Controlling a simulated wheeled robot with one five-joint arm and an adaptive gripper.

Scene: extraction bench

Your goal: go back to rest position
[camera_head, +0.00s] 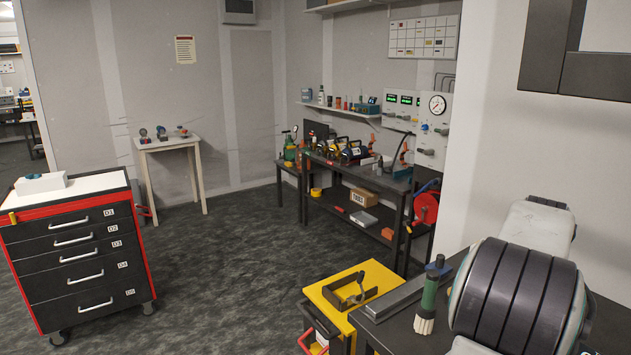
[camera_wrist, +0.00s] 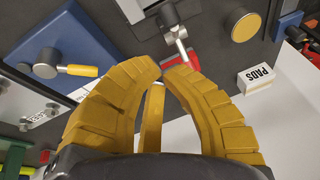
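My gripper (camera_wrist: 165,68) shows in the wrist view, with thick yellow segmented fingers. The two front fingertips curve in and almost meet, and a third finger stands behind them. I see nothing held between them. A metal rod with a red part (camera_wrist: 178,57) lies beyond the tips; I cannot tell its distance, but it appears apart from them. In the head view the gripper is not visible.
In the wrist view are a blue fixture with a yellow handle (camera_wrist: 78,70), a yellow disc (camera_wrist: 245,27) and a PADS box (camera_wrist: 259,78). In the head view, a drawer cabinet (camera_head: 75,265) stands left, a workbench (camera_head: 352,172) at the back, and a yellow cart (camera_head: 323,297) in front. Open floor lies between.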

